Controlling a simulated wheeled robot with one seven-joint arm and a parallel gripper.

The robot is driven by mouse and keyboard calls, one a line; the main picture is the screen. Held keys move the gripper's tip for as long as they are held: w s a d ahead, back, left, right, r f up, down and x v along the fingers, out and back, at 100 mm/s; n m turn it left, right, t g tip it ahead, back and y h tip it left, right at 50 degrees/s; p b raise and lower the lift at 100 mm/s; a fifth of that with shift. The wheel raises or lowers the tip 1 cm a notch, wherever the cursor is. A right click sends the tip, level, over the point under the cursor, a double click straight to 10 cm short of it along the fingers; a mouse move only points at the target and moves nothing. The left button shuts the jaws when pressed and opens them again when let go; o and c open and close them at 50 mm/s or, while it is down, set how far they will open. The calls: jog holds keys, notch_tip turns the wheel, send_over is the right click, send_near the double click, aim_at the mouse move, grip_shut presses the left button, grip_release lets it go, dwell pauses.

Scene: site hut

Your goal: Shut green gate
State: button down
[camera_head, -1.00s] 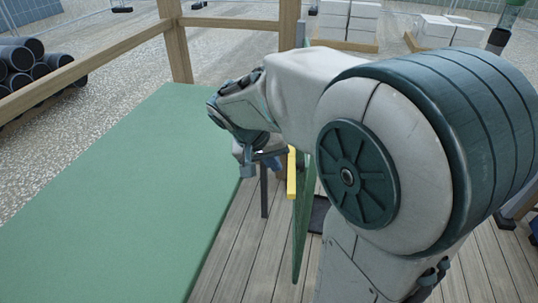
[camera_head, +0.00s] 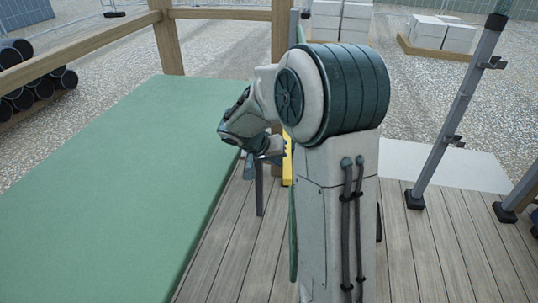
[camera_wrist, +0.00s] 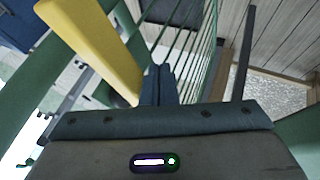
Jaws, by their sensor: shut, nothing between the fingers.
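The green gate (camera_head: 292,235) shows in the head view as a thin, nearly edge-on strip, mostly hidden behind my arm. In the wrist view its green bars (camera_wrist: 190,45) run beside my fingers. A yellow bar (camera_head: 287,165) stands on the gate's left side; it shows large at upper left in the wrist view (camera_wrist: 95,40). My gripper (camera_wrist: 158,84) is shut and empty, close to the yellow bar and the gate bars. Whether it touches either I cannot tell. In the head view my fingertips are partly hidden by the wrist. The gate's latch side is not clear.
A long green tabletop (camera_head: 110,185) fills the left. A dark upright post (camera_head: 259,190) stands between it and the gate. Wooden rails (camera_head: 170,40) close off the back. A grey metal post (camera_head: 455,110) stands at right. Bare plank floor (camera_head: 430,260) lies front right.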

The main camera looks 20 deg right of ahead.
jog(key=shift+s+d+r, duration=0.1)
jog(key=shift+s+d, duration=0.35)
jog(key=shift+d, duration=0.45)
jog(key=shift+s+d, duration=0.4)
jog(key=shift+d, duration=0.45)
